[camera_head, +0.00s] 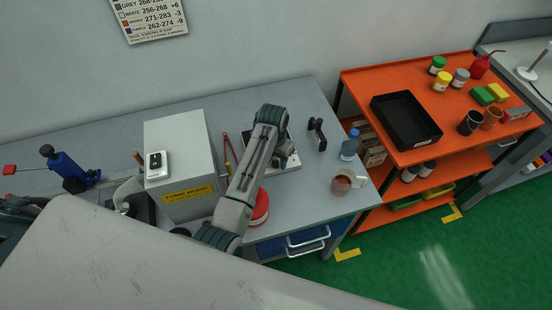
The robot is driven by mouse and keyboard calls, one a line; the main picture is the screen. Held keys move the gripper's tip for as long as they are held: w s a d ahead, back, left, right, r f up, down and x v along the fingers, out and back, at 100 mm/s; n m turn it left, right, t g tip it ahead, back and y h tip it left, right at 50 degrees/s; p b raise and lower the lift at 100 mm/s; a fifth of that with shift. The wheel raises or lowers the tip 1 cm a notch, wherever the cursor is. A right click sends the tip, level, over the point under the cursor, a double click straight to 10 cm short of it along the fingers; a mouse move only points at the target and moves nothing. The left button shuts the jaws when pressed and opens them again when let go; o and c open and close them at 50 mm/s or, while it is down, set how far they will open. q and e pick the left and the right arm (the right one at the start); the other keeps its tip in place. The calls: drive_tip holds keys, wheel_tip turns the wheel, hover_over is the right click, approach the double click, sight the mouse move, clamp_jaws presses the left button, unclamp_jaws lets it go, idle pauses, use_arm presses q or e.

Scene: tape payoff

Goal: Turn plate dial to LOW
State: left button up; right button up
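A pale plate unit (289,162) with a dark top sits on the grey bench, right of the fume hood box. My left arm reaches across the bench and covers much of the unit. My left gripper (277,160) is at the unit, mostly hidden behind my own arm link, so its fingers cannot be made out. The plate dial and its setting cannot be read from here. My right gripper is not in view.
The fume hood box (184,146) stands left of my arm, with a switch (156,165) on top. A red round item (261,207), a mug (345,183) and a blue bottle (350,147) are nearby. An orange shelf (365,83) with a black tray (405,122) stands right.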

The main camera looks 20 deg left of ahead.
use_arm(q)
drive_tip(key=shift+a, duration=0.2)
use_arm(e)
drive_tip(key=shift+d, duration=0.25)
use_arm(q)
drive_tip(key=shift+w, duration=0.1)
